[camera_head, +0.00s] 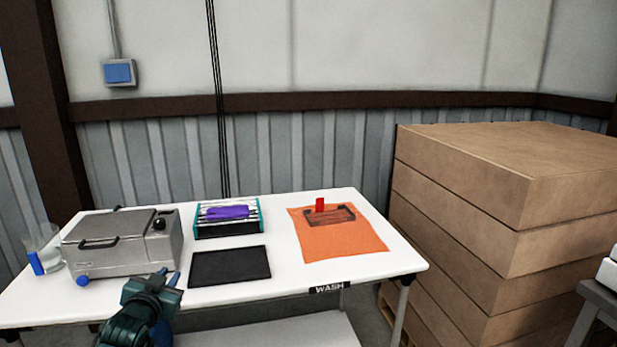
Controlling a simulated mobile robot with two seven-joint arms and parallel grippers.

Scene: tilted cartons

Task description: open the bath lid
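The bath (130,258) is a grey metal box at the left of the white table. Its lid (108,227) lies flat and closed on top, with a dark bar handle (98,243) along its front edge. A dark knob (159,223) sits on the panel right of the lid. My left gripper (168,277) is dark teal, in front of the bath's lower right corner and apart from the handle. Its two fingers look spread with nothing between them. My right gripper is not in view.
The white table (255,289) also bears a black mat (229,266), a teal-ended rack (228,228) with a purple item (226,212), and an orange cloth (345,246) with a dark basket and red piece. A clear container with a blue part (37,262) stands left of the bath. Cartons (480,220) are stacked right.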

